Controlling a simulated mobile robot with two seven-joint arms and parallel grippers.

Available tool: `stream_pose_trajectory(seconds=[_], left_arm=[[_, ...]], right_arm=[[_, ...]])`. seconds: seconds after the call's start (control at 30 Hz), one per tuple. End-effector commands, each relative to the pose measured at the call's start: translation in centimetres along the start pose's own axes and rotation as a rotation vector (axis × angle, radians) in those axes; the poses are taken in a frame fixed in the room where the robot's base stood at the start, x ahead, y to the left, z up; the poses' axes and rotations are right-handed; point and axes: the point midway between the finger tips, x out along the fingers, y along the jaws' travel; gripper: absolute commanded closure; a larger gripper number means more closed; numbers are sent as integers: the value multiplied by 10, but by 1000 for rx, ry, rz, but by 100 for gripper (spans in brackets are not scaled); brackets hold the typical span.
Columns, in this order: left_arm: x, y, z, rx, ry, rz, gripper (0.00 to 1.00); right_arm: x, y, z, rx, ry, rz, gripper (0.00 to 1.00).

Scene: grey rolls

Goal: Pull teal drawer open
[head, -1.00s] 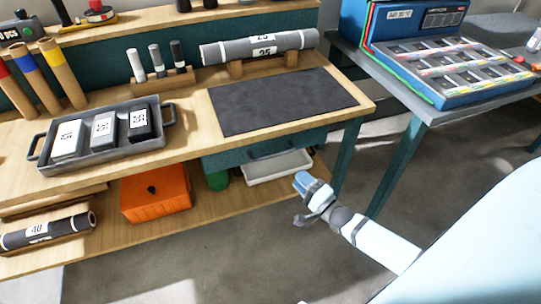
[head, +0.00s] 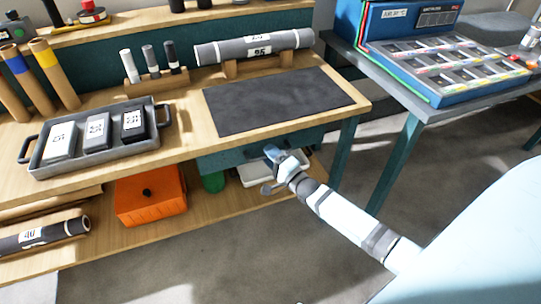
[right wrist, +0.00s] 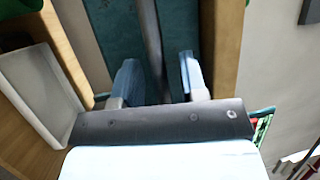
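The teal drawer (head: 225,160) is under the bench top, below the dark mat, and looks closed. Its teal front (right wrist: 112,22) also shows in the right wrist view, with the grey bar handle (right wrist: 149,40) running across it. My right gripper (head: 277,154) is at the drawer front in the head view and covers most of the handle there. In the right wrist view the right gripper (right wrist: 160,78) is open, with one finger on each side of the handle and gaps between. My left gripper is in neither view.
The bench top edge (head: 190,150) runs just above the drawer. On the lower shelf are an orange box (head: 150,196), a green object (head: 213,182) and a white tray (right wrist: 40,85). A grey table (head: 440,112) stands to the right, with open floor between.

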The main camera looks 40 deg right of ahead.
Motion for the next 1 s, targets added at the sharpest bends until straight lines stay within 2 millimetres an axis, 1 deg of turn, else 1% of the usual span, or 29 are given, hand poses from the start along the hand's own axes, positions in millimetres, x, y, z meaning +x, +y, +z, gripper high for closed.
stream_pose_trajectory(seconds=[0.03,0.07,0.1,0.17,0.2,0.47,0.57,0.67,0.8,0.87,1.0], left_arm=[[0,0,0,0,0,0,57],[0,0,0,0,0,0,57],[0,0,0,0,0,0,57],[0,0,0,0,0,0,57],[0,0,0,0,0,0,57],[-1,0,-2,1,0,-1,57],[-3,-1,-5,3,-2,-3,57],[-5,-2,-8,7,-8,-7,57],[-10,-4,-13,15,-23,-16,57],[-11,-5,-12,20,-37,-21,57],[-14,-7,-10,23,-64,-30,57]], right_arm=[[0,0,0,0,0,0,65],[0,0,0,0,0,0,72],[0,0,0,0,0,0,81],[0,0,0,0,0,0,95],[0,0,0,0,0,0,100],[-2,-1,1,0,0,0,100],[-8,-3,3,1,0,2,100],[-19,-7,8,2,0,1,100],[-44,-14,18,2,0,4,100],[-58,-17,24,3,0,5,100],[-92,-25,38,3,0,6,100]])
